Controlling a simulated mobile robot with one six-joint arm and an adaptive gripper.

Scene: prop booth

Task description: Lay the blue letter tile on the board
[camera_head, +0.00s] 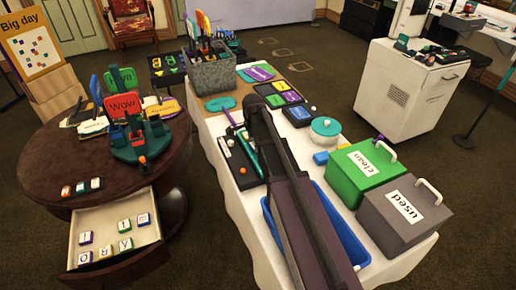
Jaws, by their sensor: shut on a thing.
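Several small white letter tiles with coloured edges lie in the open drawer (150,240) of the round table. Two tiles at its left look blue-edged, an upper tile (85,238) and a lower tile (86,258). A row of similar tiles (81,187) sits on the round table top near its front left edge. I cannot tell whether a board lies under that row. My dark arm crosses the long white table, but my gripper does not show, nor does anything in it. I cannot tell which tile is the task's blue one.
The round brown table (45,160) carries a teal sign holder (140,140) and loose signs. The white table (215,150) holds a grey bin (210,76), a blue tray (345,235), a green box (362,172) and a grey box (403,212).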

